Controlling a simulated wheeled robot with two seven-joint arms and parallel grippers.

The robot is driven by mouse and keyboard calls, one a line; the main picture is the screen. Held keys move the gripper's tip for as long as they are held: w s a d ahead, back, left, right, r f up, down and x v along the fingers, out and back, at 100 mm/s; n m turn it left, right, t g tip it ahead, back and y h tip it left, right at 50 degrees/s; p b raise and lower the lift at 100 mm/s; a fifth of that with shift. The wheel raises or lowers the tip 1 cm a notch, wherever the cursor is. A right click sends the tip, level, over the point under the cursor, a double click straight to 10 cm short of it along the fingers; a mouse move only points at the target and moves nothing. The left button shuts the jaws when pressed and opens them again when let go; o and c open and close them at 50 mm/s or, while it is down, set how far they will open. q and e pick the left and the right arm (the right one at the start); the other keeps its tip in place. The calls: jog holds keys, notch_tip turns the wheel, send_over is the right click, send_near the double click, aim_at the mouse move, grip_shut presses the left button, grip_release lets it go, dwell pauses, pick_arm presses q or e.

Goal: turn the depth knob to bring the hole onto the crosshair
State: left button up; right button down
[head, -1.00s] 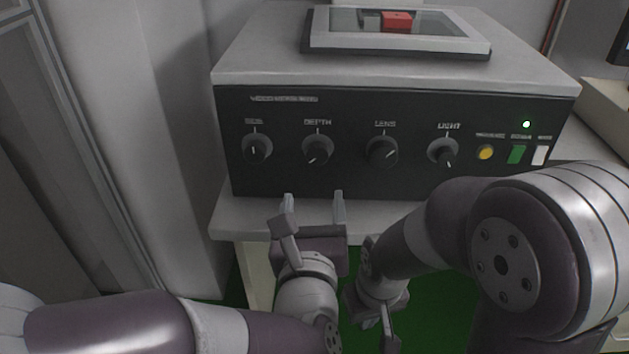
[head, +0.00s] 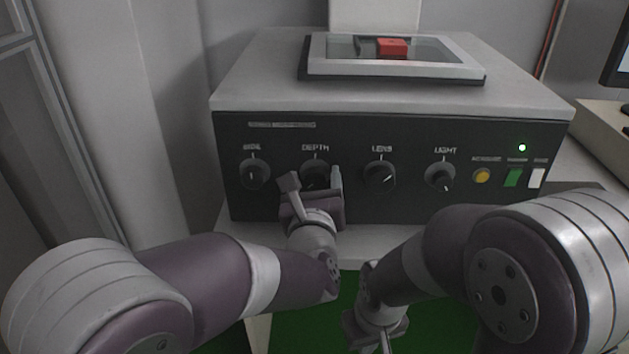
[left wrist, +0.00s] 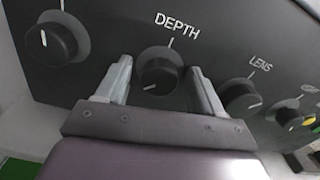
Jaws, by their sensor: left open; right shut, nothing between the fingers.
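The depth knob (head: 316,172) is a round black knob with a white pointer line, on the dark front panel under the word DEPTH. It also shows in the left wrist view (left wrist: 157,72), with its pointer toward the lower left. My left gripper (head: 313,183) is open in front of it, one finger on each side of the knob; I cannot tell whether they touch it. My right gripper (head: 384,343) is shut and empty, low in front of the bench. The window (head: 350,46) on top of the box holds a red block (head: 391,48); no hole or crosshair can be made out.
The side knob (head: 254,174) is left of the depth knob, and the lens knob (head: 380,177) and light knob (head: 440,177) are to its right.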

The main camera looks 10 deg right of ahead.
pick_arm(q)
jog(key=c, duration=1.1)
jog(key=shift+o, duration=0.2)
